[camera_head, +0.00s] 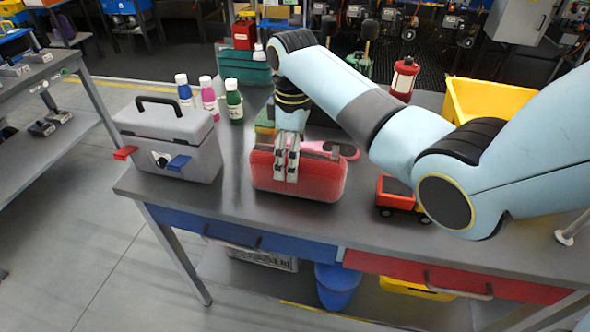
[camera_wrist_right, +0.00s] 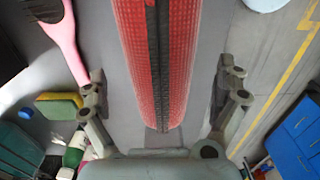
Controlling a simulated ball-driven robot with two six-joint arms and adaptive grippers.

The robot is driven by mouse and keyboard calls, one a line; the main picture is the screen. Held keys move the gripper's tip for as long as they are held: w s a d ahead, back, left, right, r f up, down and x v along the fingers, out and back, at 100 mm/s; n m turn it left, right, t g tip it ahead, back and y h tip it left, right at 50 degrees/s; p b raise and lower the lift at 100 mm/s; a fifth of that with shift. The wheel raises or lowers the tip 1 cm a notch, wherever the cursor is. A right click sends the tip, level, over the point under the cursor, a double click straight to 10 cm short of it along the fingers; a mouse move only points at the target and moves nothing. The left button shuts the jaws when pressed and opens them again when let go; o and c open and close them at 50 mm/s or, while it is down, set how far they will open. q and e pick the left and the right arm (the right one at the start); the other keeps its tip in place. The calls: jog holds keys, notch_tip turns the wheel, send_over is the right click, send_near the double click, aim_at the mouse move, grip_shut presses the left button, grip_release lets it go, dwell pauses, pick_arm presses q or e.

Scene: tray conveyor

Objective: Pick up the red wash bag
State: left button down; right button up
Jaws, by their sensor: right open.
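The red wash bag (camera_head: 318,180) stands on the grey workbench near its front edge in the head view. It has a dark band along its top. My right gripper (camera_head: 287,168) is over the left part of the bag, with its fingers in front of the bag's upper side. In the right wrist view the red wash bag (camera_wrist_right: 158,60) runs lengthwise between the spread fingers of my right gripper (camera_wrist_right: 160,100). A gap shows on each side of the bag. My left gripper is not in view.
A grey toolbox (camera_head: 168,140) stands left of the bag, with several small bottles (camera_head: 233,100) behind it. A pink brush (camera_head: 345,150) lies behind the bag.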

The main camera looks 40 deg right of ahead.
jog(key=f, duration=0.2)
jog(key=shift+s+f, duration=0.2)
jog(key=shift+f, duration=0.15)
jog(key=shift+w+f, duration=0.1)
jog(key=shift+f, duration=0.3)
jog(key=shift+c, duration=0.4)
jog(key=c, duration=1.4)
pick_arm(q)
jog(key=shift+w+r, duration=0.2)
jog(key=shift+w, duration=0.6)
pick_arm(e)
jog(key=shift+c, duration=0.2)
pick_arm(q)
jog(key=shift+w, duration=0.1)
